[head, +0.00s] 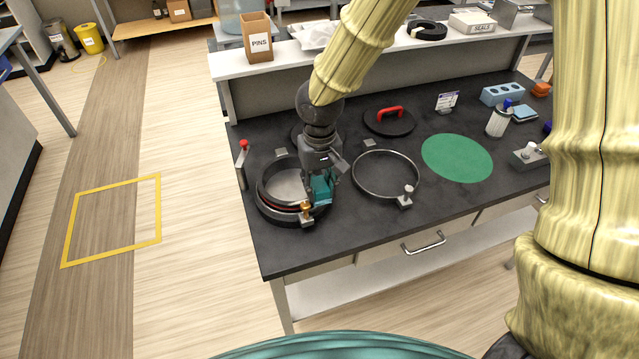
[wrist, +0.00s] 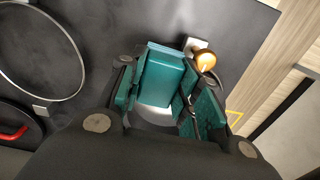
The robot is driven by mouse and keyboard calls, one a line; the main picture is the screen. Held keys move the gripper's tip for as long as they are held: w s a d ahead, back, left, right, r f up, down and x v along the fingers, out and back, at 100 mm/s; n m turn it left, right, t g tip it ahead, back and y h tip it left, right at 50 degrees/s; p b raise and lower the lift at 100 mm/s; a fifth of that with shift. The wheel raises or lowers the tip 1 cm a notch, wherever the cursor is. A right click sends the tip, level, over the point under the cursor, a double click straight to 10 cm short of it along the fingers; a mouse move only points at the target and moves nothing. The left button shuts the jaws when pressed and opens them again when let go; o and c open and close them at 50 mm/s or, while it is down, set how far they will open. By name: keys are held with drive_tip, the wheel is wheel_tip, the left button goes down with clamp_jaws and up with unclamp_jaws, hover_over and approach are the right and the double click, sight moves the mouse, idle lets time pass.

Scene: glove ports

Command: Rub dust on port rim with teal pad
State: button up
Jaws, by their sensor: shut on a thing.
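My gripper (head: 318,188) is shut on the teal pad (head: 322,188), at the right side of the round port (head: 262,200) on the black bench. In the wrist view the teal pad (wrist: 160,78) sits between the teal-faced fingers. The port has a dark rim with a reddish ring inside and a pale floor. The pad is over or against the rim's right side; I cannot tell if it touches. A brass-coloured knob (head: 306,207) stands at the rim's front, and it also shows in the wrist view (wrist: 205,60). No dust can be made out; the gripper hides part of the rim.
An open metal ring (head: 418,176) with a clamp lies just right of my gripper. Behind are a dark lid with a red handle (head: 390,112) and a red-tipped post (head: 242,160) at left.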

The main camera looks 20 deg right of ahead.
drive_tip(key=shift+f, duration=0.15)
drive_tip(key=shift+a, duration=0.1)
drive_tip(key=shift+a, duration=1.85)
drive_tip(key=shift+s+a+p, duration=0.15)
drive_tip(key=shift+a+p, duration=0.35)
drive_tip(key=shift+a, duration=1.85)
drive_tip(key=shift+d+p, duration=1.2)
drive_tip(key=shift+d, duration=3.15)
